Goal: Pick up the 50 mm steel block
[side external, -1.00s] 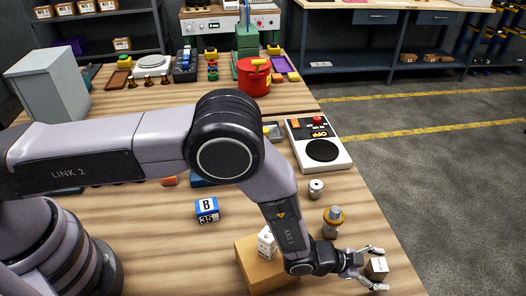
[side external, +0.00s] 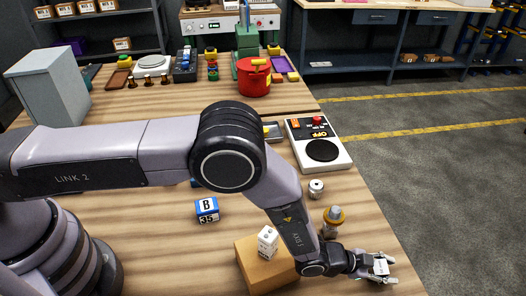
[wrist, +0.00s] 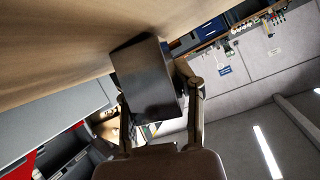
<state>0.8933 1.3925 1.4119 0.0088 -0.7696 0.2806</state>
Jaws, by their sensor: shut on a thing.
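The steel block (side external: 381,267) is between the fingers of my gripper (side external: 383,268) at the lower right of the side view, near the table's right edge. There it shows a pale face, small and partly covered by the fingers. In the wrist view the block (wrist: 145,80) is a dark, smooth cuboid, with my gripper (wrist: 160,88) shut on it, a finger on each side. Its size marking cannot be read. I cannot tell for sure how far it is from the tabletop.
A brass-topped part (side external: 333,219) stands close behind my wrist. A blue block marked B 35 (side external: 207,210) and a scale-like device (side external: 320,147) are farther off.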

